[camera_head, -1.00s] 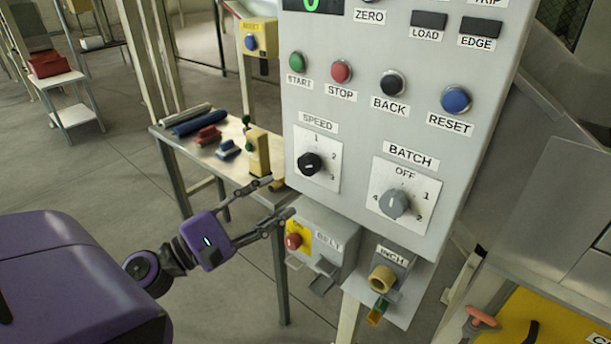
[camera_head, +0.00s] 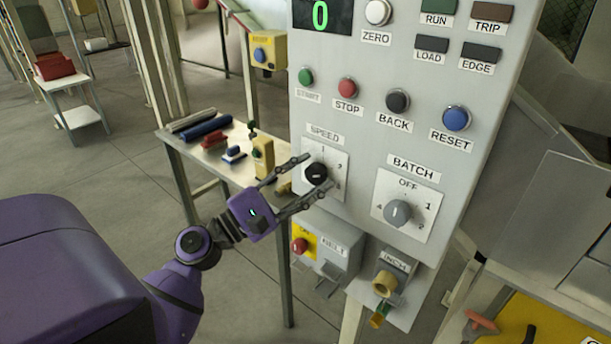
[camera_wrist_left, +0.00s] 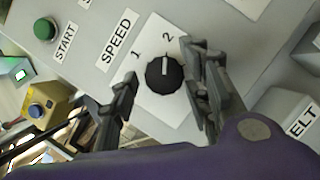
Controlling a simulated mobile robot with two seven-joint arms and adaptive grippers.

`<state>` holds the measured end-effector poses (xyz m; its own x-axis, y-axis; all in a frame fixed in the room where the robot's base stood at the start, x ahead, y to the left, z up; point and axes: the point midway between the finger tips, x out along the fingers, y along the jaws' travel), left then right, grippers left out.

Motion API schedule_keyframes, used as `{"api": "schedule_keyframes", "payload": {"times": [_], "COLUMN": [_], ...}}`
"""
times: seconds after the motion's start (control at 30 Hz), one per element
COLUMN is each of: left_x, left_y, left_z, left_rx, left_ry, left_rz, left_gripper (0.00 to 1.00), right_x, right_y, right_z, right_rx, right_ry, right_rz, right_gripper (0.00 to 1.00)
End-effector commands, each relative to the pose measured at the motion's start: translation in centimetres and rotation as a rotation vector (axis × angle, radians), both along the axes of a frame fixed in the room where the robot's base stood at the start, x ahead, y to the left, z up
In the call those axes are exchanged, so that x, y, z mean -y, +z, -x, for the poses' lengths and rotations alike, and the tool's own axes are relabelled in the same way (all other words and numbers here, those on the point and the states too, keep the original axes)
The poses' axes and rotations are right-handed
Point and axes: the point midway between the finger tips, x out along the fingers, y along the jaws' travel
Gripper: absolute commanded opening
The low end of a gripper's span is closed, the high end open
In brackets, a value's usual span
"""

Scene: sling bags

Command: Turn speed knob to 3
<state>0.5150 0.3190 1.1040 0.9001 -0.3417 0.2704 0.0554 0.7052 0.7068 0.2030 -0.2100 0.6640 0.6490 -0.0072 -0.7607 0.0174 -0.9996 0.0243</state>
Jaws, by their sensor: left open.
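The black speed knob (camera_head: 316,173) is on a white plate labelled SPEED on the grey control panel. It also shows in the left wrist view (camera_wrist_left: 164,76), where its white pointer mark aims toward the 2; the 1 lies to the left, and the 3 is hidden behind a finger. My left gripper (camera_head: 317,172) is open, its fingertips close to the panel, one on each side of the knob. My right gripper is not in view.
The grey batch knob (camera_head: 397,212) is right of the speed plate. Start, stop, back and blue reset (camera_head: 457,118) buttons sit above. A belt box (camera_head: 327,257) with a red button hangs below. A table (camera_head: 183,150) with tools stands behind left.

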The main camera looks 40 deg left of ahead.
Motion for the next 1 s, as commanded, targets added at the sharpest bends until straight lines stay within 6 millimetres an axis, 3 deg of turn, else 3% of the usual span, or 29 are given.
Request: {"api": "schedule_keyframes", "payload": {"times": [0.03, 0.33, 0.67, 1.0], "left_x": [0.0, -0.1, -0.2, -0.2], "left_y": [0.0, 0.1, 0.4, 1.0], "left_z": [0.0, 0.0, 0.0, 0.0], "left_rx": [0.0, 0.002, 0.01, 0.035], "left_ry": [0.0, 0.002, 0.004, 0.006], "left_rz": [0.0, 0.0, -0.056, -0.302], "left_gripper": [0.41, 0.03, 0.03, 0.03], "right_x": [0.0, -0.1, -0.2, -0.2], "right_y": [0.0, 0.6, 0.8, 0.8], "right_z": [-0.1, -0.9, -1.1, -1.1], "right_rx": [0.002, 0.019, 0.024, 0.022], "right_ry": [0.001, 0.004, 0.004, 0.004], "right_rz": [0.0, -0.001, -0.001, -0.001], "right_gripper": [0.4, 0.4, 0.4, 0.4]}}
